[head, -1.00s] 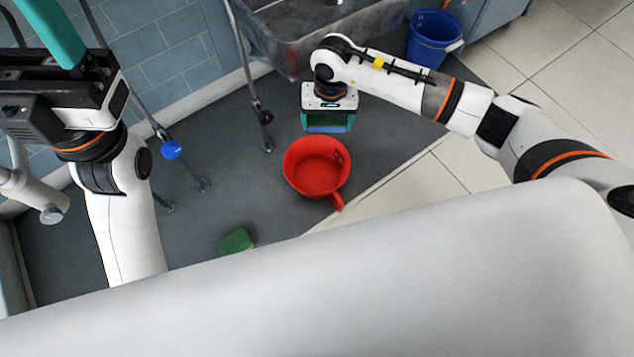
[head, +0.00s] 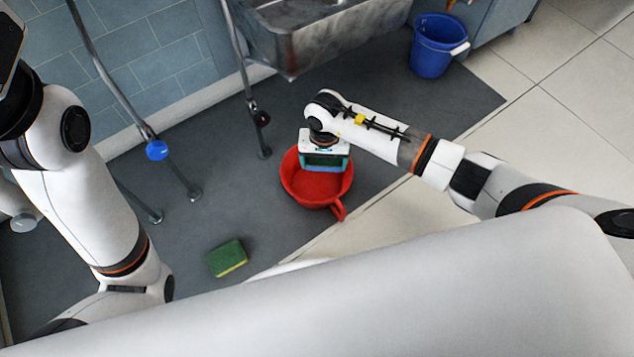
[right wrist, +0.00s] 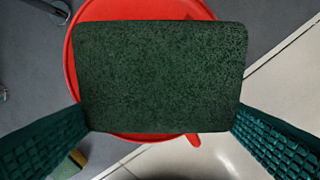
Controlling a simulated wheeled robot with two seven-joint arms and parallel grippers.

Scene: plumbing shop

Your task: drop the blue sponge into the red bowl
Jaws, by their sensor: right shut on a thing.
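My right gripper (head: 325,161) is shut on a sponge above the red bowl (head: 300,190). In the right wrist view, the held sponge (right wrist: 160,76) shows its dark green scouring face, gripped at its sides between the two teal fingers. A bluish edge of it shows in the head view. The red bowl (right wrist: 85,30) lies beneath, its inside largely hidden by the sponge. The bowl has a handle pointing to the lower right and stands on the dark grey floor mat. My left arm is at the left edge; its fingers are out of the picture.
A green and yellow sponge (head: 227,258) lies on the mat left of the bowl. A blue bucket (head: 434,47) stands at the back right. A metal sink (head: 310,35) and its legs are behind. Pale floor tiles (head: 555,130) are clear at the right.

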